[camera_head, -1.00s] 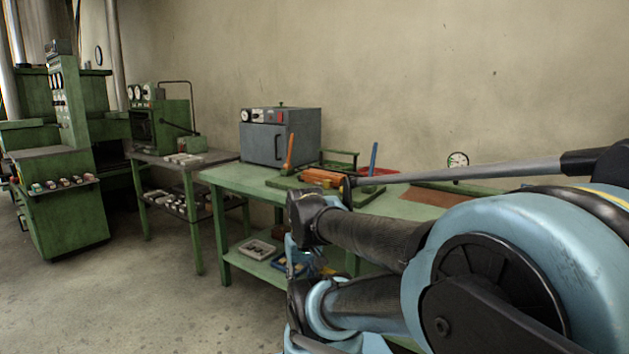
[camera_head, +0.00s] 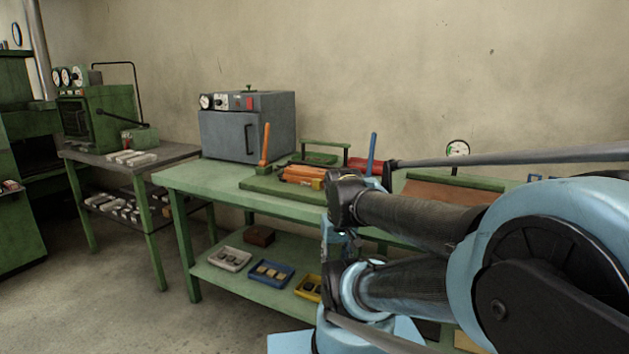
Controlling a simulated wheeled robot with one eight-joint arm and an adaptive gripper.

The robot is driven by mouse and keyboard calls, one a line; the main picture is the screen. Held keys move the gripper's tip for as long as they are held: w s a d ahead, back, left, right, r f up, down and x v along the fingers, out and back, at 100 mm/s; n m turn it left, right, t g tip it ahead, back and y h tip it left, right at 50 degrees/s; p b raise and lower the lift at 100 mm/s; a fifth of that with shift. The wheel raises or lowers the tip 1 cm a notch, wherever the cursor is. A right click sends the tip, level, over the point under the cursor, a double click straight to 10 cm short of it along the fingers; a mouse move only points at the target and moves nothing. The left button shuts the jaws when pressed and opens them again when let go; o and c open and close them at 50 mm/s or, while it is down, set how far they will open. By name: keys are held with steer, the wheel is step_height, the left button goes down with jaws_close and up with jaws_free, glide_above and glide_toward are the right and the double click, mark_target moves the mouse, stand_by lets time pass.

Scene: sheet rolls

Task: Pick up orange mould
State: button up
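An orange block (camera_head: 302,174), which looks like the orange mould, lies on a green board (camera_head: 268,188) on the green table (camera_head: 205,179). An upright orange handle (camera_head: 265,146) stands at the left of the board. My arm crosses the right half of the view, and its dark joint is just right of and in front of the orange block, covering part of the board. My gripper does not show in this view.
A grey oven (camera_head: 246,127) stands on the table's back left. A blue handle (camera_head: 373,153) rises right of the orange block. Grey (camera_head: 230,258), blue (camera_head: 270,273) and yellow (camera_head: 309,288) trays sit on the lower shelf. Floor is open at the left front.

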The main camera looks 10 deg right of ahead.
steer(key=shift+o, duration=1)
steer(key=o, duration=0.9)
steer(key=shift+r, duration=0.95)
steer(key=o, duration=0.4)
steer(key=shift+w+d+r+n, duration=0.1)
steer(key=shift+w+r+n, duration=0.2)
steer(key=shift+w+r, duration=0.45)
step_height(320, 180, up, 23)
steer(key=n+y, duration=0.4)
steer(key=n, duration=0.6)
glide_above(313, 170)
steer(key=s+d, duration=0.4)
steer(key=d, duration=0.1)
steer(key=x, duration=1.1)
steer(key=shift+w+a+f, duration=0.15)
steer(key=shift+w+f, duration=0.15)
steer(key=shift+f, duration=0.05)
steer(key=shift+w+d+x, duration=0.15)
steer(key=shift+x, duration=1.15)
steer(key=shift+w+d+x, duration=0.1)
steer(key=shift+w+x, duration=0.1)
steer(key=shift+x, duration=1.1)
